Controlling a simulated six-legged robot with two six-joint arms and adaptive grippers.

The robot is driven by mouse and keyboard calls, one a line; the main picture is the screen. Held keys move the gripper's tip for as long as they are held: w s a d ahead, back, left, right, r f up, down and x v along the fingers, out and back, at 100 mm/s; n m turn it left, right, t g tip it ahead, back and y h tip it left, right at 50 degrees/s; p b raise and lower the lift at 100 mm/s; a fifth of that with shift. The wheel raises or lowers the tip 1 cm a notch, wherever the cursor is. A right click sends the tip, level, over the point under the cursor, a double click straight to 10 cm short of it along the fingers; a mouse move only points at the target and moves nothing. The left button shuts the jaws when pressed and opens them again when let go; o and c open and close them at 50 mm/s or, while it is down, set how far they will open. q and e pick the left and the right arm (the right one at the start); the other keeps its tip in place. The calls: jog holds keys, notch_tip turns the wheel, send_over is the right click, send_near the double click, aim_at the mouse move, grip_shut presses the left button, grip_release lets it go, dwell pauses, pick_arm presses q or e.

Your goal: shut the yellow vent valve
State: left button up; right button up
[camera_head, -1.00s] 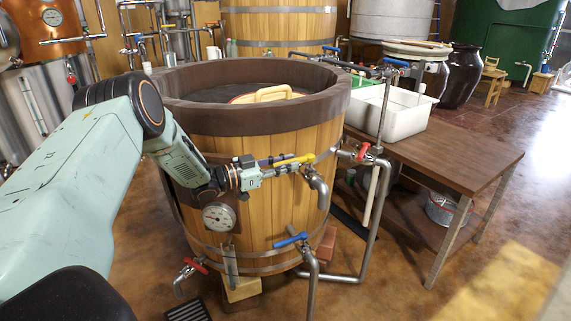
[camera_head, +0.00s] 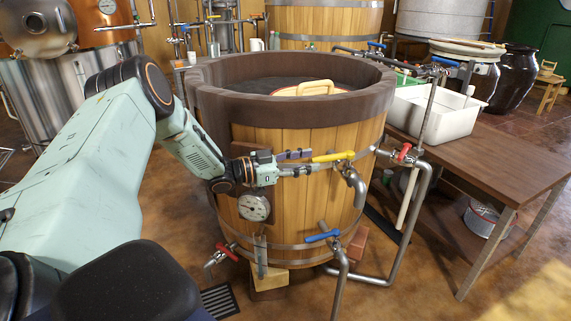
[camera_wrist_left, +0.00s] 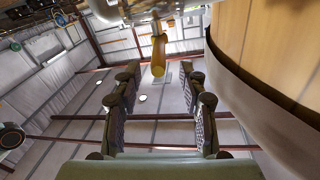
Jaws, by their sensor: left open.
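The yellow vent valve (camera_head: 333,156) has a lever handle that lies roughly level, across the pipe on the front of the wooden tub. My left gripper (camera_head: 306,163) is open, at the left end of the yellow handle. In the left wrist view, the yellow handle (camera_wrist_left: 158,56) points toward the camera, between and just beyond the spread fingertips of my left gripper (camera_wrist_left: 163,78). Nothing is held in it, and I cannot tell whether a finger touches the handle. My right gripper is not in view.
The wooden tub (camera_head: 290,190) stands close behind the valve, with a round gauge (camera_head: 254,207). A blue-handled valve (camera_head: 322,237) sits below, and red-handled valves (camera_head: 404,152) (camera_head: 227,252) are right and lower left. A wooden table (camera_head: 470,165) with a white basin (camera_head: 435,111) is at right.

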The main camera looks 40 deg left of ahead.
pick_arm(q)
jog(key=v, duration=0.6)
jog(key=shift+s+a, duration=0.1)
dwell(0.5)
